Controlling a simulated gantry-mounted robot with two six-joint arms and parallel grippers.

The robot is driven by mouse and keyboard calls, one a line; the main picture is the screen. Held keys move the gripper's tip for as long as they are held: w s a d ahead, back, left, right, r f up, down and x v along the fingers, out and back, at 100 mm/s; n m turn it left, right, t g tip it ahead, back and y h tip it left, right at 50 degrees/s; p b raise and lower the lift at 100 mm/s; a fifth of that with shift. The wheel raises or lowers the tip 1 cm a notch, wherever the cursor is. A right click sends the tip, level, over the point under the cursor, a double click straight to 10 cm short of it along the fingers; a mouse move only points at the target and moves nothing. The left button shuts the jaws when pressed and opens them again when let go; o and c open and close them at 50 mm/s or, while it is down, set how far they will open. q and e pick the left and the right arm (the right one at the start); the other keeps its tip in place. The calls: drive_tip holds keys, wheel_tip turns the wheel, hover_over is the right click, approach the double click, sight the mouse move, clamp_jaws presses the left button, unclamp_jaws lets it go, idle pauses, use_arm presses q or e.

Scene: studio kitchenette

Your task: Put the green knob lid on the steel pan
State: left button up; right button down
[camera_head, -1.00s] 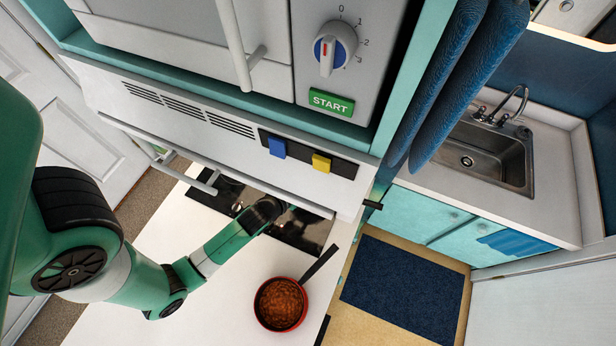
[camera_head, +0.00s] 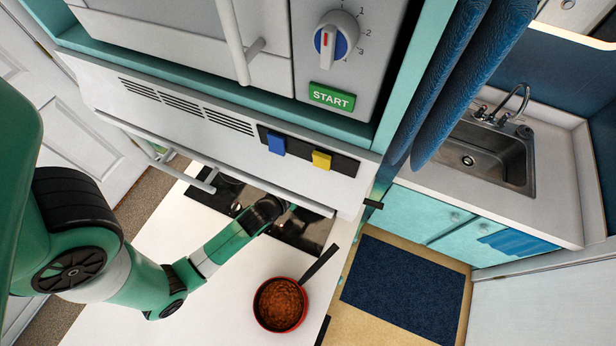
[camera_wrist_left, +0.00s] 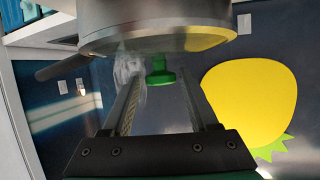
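In the left wrist view a round steel body (camera_wrist_left: 150,18), which looks like the steel pan, fills the top, with a dark handle (camera_wrist_left: 62,67) to its left. A green knob (camera_wrist_left: 159,72) sticks out from it towards my left gripper (camera_wrist_left: 160,78). The gripper's two fingers are open on either side of the knob, with gaps showing. I cannot tell whether the knob's lid rests on the pan. In the head view my left arm reaches under the hood, which hides the gripper and the steel pan. My right gripper is not in view.
A red pan of brown food (camera_head: 280,304) stands on the white counter (camera_head: 215,310) beside the black cooktop (camera_head: 300,232). The hood (camera_head: 190,125) overhangs the cooktop. A sink (camera_head: 490,155) is at right.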

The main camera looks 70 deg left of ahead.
use_arm(q)
drive_tip(key=shift+o, duration=1.2)
drive_tip(key=shift+s, duration=0.1)
drive_tip(key=b+v, duration=0.2)
drive_tip(key=v, duration=0.9)
drive_tip(key=shift+s, duration=0.15)
drive_tip(key=shift+d+r, duration=0.1)
drive_tip(key=shift+r, duration=0.05)
